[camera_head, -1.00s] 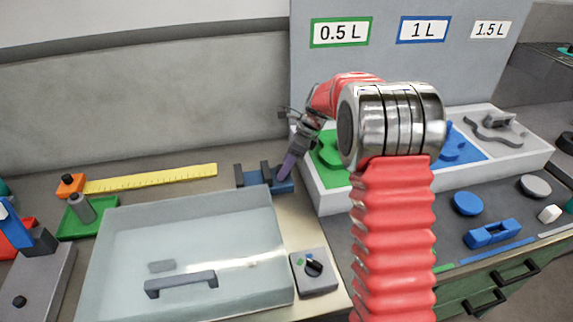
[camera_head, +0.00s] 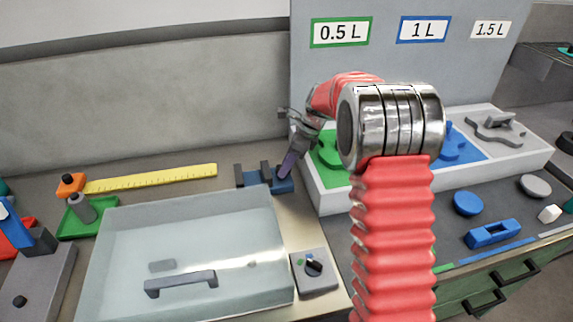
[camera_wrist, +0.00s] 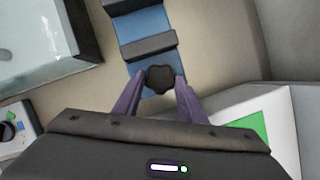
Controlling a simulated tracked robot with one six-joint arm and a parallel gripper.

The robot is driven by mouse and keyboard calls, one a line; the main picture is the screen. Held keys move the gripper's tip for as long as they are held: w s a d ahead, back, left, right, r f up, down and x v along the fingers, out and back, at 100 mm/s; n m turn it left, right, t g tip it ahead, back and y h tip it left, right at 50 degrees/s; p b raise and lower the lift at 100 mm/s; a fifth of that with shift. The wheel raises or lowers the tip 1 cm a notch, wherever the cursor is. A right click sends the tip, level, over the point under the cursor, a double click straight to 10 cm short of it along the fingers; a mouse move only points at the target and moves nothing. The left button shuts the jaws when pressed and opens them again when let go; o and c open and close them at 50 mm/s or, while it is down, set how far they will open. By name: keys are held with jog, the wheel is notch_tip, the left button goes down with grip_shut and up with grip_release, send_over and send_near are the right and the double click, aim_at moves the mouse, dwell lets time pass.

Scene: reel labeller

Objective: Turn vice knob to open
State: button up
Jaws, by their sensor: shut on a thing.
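The small blue vice (camera_head: 264,180) with dark jaws stands on the bench behind the clear box. In the wrist view the vice's blue body (camera_wrist: 147,25) runs up from my gripper, with a dark jaw (camera_wrist: 149,46) across it. The dark lobed vice knob (camera_wrist: 159,79) sits at its near end. My gripper (camera_wrist: 160,82) has its purple fingers on either side of the knob and is shut on it. In the head view my gripper (camera_head: 287,170) reaches down to the vice's right end, and the knob is hidden there.
A clear box (camera_head: 190,245) with a grey handle stands just in front of the vice. A small dial box (camera_head: 314,272) is at its right. A white tray (camera_head: 330,200) with green and blue sections is close on the gripper's right. A yellow ruler (camera_head: 150,179) lies at the left.

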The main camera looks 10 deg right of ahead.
jog(key=shift+w+n, duration=0.1)
jog(key=shift+n, duration=0.3)
jog(key=shift+w+n+g, duration=0.15)
jog(key=shift+n+g, duration=0.45)
jog(key=shift+n, duration=0.6)
jog(key=n+g, duration=0.1)
jog(key=n, duration=0.3)
jog(key=shift+w+g, duration=0.2)
jog(key=shift+g, duration=0.2)
jog(key=n, duration=0.2)
jog(key=n+g, duration=0.1)
jog(key=n, duration=0.3)
jog(key=shift+w+a+g+h, duration=0.1)
jog(key=shift+w+g+h, duration=0.2)
jog(key=shift+g, duration=0.1)
jog(key=shift+n, duration=0.5)
jog(key=shift+s+a, duration=0.1)
